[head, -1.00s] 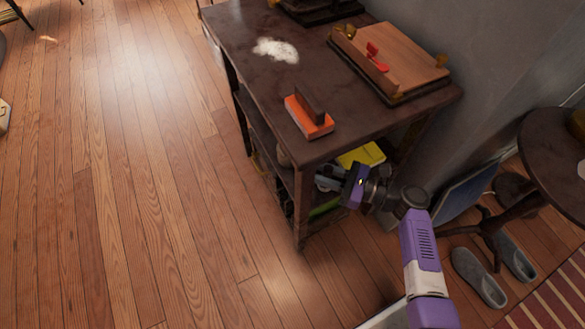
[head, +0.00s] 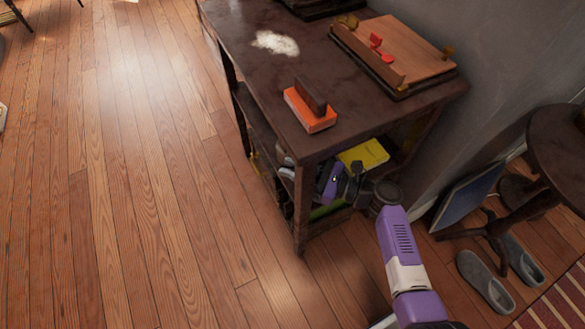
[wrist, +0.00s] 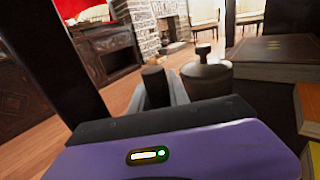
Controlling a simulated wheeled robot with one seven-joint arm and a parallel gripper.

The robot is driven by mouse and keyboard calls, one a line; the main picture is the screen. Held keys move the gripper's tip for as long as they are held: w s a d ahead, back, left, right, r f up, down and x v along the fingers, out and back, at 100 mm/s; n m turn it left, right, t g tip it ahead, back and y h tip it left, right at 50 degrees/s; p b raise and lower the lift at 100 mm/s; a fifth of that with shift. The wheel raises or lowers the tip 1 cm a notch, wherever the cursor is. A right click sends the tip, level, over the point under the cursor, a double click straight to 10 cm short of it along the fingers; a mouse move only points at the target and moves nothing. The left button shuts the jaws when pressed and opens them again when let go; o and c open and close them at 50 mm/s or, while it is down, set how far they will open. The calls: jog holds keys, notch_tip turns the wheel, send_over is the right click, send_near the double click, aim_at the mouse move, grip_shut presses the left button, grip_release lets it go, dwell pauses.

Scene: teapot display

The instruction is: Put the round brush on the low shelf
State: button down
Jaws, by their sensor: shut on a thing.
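My gripper (wrist: 160,88) is shut on a dark cylindrical piece (wrist: 153,84) between its fingers. I take this for the round brush; the rest of it is hidden behind the fingers and the purple gripper body. In the head view my gripper (head: 292,174) reaches under the dark table's top, behind the near leg, at the height of the low shelf (head: 260,127). The table top and leg hide most of the shelf there. Whether the brush touches the shelf cannot be told.
A grey round pot-like object with a knob (wrist: 207,78) stands close right of the fingers. A yellow book (head: 364,154) lies on the shelf right of my gripper. A dark table leg (head: 303,210) stands in front. An orange block (head: 310,112) sits on the table top.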

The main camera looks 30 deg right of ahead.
jog(key=shift+f, duration=0.15)
jog(key=c, duration=1.5)
grip_release()
jog(key=shift+s+d+r, duration=0.15)
jog(key=shift+r, duration=0.05)
jog(key=p+v, duration=0.2)
jog(key=v, duration=0.9)
jog(key=shift+s+d, duration=0.15)
jog(key=shift+s, duration=0.15)
